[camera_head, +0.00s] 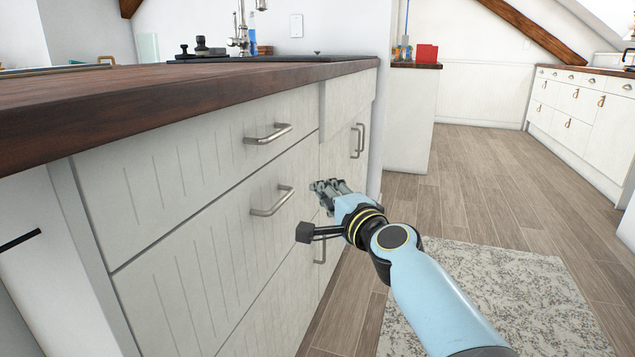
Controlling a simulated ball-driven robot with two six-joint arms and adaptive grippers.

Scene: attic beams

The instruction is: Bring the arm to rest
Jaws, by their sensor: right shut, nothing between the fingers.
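My right arm reaches in from the lower right. Its light blue link runs up and left to the right gripper (318,187). The gripper is shut and empty, held in front of the white drawer fronts. It is a little right of the middle drawer's metal handle (272,201) and appears apart from it. My left gripper does not show.
The white cabinet (190,170) with a dark wooden worktop (180,90) fills the left side, its drawers flush. A patterned rug (500,295) lies on the wooden floor at right. Open floor (480,170) leads back toward white cabinets (580,115).

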